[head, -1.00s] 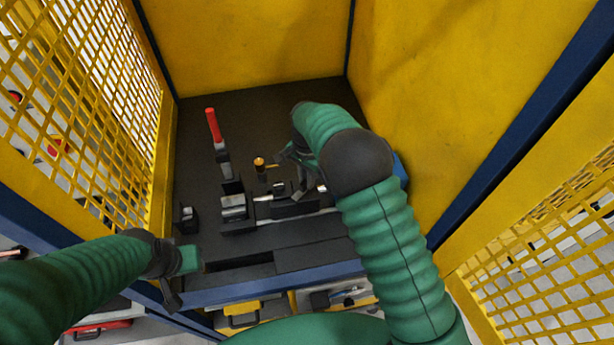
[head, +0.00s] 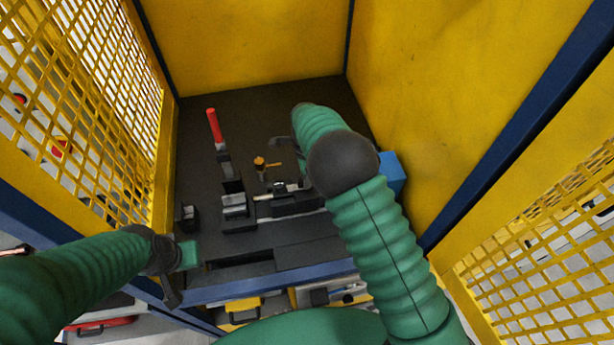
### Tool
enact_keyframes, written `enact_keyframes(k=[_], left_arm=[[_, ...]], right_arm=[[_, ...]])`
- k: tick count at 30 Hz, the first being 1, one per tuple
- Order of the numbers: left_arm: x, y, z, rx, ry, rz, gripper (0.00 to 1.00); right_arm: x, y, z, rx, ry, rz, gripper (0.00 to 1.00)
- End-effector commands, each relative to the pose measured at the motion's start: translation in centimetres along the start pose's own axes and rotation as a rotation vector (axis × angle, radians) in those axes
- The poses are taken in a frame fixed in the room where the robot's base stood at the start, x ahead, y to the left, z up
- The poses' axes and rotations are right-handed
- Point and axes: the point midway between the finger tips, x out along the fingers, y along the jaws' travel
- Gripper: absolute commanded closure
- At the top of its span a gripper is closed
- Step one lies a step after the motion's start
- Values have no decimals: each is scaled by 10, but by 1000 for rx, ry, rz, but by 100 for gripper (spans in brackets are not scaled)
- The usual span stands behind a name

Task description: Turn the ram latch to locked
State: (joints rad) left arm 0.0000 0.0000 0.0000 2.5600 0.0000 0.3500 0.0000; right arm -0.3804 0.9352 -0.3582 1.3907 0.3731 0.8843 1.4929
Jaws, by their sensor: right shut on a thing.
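An orange-brass knob (head: 260,162) with a short thin lever pointing right stands on the dark bench, behind the clamp block. It looks like the ram latch, but I cannot read any mark on it. My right gripper (head: 287,146) is above and to the right of the lever's tip, apart from it in the picture. The gripper is mostly hidden by my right arm. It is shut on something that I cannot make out. My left gripper (head: 182,272) is at the bench's front left edge, away from the knob; its jaws are unclear.
A red-handled lever (head: 214,127) stands left of the knob. A metal block (head: 234,203) and a dark clamp (head: 292,203) with a pale rod lie in front. A blue box (head: 391,174) sits at right. Yellow walls and mesh enclose the bench; its back is clear.

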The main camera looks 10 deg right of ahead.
Motion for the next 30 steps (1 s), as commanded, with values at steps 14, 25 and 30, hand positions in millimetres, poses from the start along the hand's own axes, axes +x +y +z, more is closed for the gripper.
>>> enact_keyframes(k=[14, 25, 30], left_arm=[[-1, 0, 0, 0, 0, 0, 64], [-1, 0, 0, 0, 0, 0, 64], [1, 0, 0, 0, 0, 0, 64]], right_arm=[[-6, -6, 1, 17, -3, -18, 100], [-2, -3, 0, 15, -1, -8, 64], [-5, -2, 0, 15, -2, -7, 64]])
